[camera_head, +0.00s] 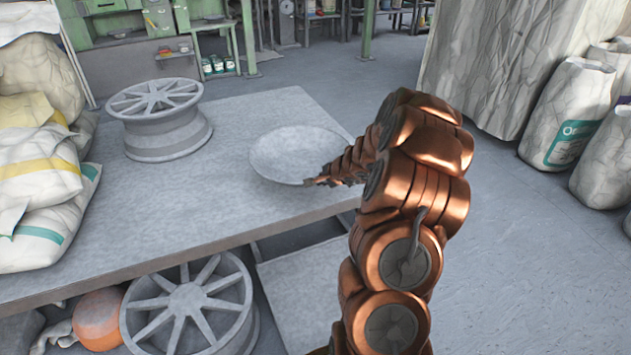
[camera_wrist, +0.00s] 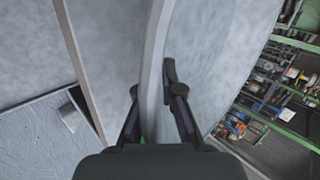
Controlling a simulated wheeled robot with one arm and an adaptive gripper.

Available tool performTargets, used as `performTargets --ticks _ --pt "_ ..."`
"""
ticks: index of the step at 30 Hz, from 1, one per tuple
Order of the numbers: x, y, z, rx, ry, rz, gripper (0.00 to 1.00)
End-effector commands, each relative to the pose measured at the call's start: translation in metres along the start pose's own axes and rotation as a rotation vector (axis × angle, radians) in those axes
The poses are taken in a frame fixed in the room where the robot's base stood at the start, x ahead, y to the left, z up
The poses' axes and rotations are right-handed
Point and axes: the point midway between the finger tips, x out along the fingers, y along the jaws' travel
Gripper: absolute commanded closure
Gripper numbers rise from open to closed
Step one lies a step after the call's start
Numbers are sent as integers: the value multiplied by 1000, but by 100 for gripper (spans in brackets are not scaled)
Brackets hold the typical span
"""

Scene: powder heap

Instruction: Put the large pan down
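The large pan (camera_head: 290,148) is a wide, shallow, round grey dish over the right part of the grey table. My gripper (camera_head: 311,182) is at its near right rim. In the wrist view, the pan's rim (camera_wrist: 153,50) runs between the two fingers of my gripper (camera_wrist: 152,98), one on each side, and the fingers look closed on it. The pan looks nearly level and close to the table top. I cannot tell whether its underside touches the table.
The table (camera_head: 215,215) has free room left of the pan. A spoked wheel rim (camera_head: 165,140) stands at its back left, beside stacked sacks (camera_head: 45,180). Below are another wheel (camera_head: 190,300) and an orange ball (camera_head: 98,318). More sacks (camera_head: 570,115) stand at the right.

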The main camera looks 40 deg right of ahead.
Motion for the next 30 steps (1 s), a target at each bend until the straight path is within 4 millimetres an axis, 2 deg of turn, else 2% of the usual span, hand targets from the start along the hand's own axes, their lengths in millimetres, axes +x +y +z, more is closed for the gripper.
performTargets --ticks 9,19,24,30 --pt "24 -22 -4 -3 1 -2 100" --pt "35 -28 -2 -2 -2 1 100" --pt "54 -8 -2 1 -2 1 100" --pt "59 -3 -2 0 -3 -2 100"
